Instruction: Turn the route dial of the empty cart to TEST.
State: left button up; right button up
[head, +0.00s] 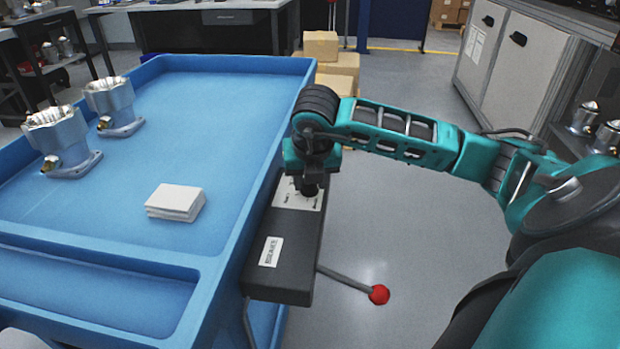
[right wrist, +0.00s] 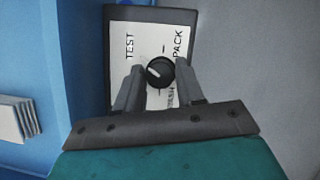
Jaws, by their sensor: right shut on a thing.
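The blue cart (head: 230,84) carries a black control box (head: 283,285) on its right side. A white label plate (head: 309,196) is on top of the box. The right wrist view shows the black route dial (right wrist: 160,72) on this plate, with TEST printed upper left, PACK upper right and a partly hidden word below. The dial's white mark lies on its left part; its exact setting is hard to tell. My right gripper (right wrist: 158,76) points down and is shut on the dial, one finger each side. In the head view the gripper mostly hides the dial. My left gripper is out of view.
Two metal housings (head: 113,105) and (head: 62,140) and a white stack (head: 175,202) are on the cart. A lever with a red ball (head: 379,294) sticks out from the box. Cardboard boxes (head: 321,46) stand behind; a grey cabinet (head: 510,50) is back right. The floor between is clear.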

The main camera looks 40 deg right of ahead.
jog(key=o, duration=1)
jog(key=p+v, duration=0.2)
jog(key=v, duration=1.1)
jog(key=shift+p, duration=0.4)
